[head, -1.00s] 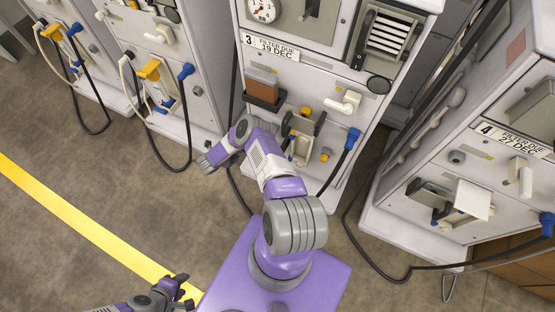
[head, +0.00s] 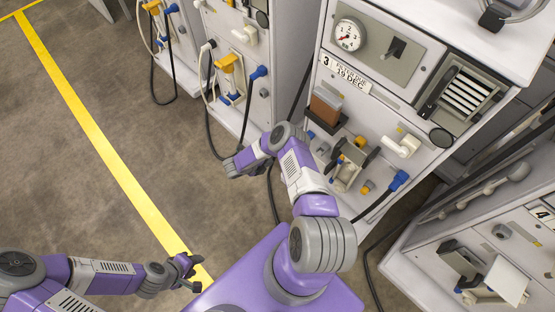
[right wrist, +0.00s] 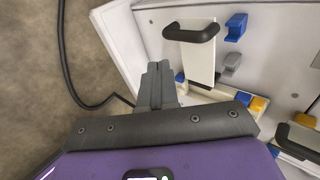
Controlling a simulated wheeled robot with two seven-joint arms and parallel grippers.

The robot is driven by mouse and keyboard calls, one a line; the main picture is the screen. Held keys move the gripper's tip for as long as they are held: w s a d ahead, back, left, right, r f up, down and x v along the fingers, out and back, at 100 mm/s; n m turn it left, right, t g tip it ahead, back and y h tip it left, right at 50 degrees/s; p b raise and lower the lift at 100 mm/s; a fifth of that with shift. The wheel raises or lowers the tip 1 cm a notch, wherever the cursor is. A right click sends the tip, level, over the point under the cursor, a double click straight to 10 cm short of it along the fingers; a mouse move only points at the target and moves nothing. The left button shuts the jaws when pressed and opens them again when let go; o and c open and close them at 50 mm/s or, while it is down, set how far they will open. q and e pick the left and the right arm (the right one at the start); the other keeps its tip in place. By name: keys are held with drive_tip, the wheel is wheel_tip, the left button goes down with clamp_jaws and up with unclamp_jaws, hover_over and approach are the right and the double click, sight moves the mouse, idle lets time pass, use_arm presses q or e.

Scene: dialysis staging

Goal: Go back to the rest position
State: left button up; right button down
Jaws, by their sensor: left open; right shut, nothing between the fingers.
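My left gripper (head: 192,273) is open and empty. It is low in the head view, over the floor by the yellow line. My right gripper (head: 230,168) is shut with nothing in it, left of the lower front of machine 3. In the right wrist view its closed fingers (right wrist: 158,84) point toward the machine's foot, with grey floor to the left. I cannot tell whether they touch the machine, but they appear apart from it in the head view.
Machine 3 (head: 385,85) stands in front of my right arm, with a white handle (head: 403,146) and a blue connector (head: 399,180) on a black hose. Machine 4 (head: 500,235) is at the right. More machines with hoses stand at the upper left. The floor (head: 70,150) at left is clear.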

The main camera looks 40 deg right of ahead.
drive_tip(key=v, duration=0.3)
drive_tip(key=shift+w, duration=0.1)
drive_tip(key=w+a+r+n+t+y, duration=0.3)
drive_tip(key=w+a+n+t, duration=0.25)
drive_tip(key=a+n, duration=0.35)
drive_tip(key=s+a+r+n+t+y, duration=0.1)
drive_tip(key=s+a+r+n+y, duration=0.15)
drive_tip(key=a+n+y, duration=0.55)
drive_tip(key=s+a+r+n+g+y, duration=0.1)
drive_tip(key=s+a+r+n, duration=0.1)
drive_tip(key=s+n, duration=0.3)
drive_tip(key=s+a+r+n+g, duration=0.2)
drive_tip(key=s+a+n, duration=0.1)
drive_tip(key=s+n, duration=0.3)
drive_tip(key=s+a+r+n+g+y, duration=0.1)
drive_tip(key=s+a+r+n+g, duration=0.1)
drive_tip(key=s+n, duration=0.4)
drive_tip(key=s, duration=0.3)
drive_tip(key=shift+s+a+y, duration=0.2)
drive_tip(key=shift+a+y, duration=0.05)
drive_tip(key=shift+y, duration=0.05)
drive_tip(key=shift+g, duration=0.25)
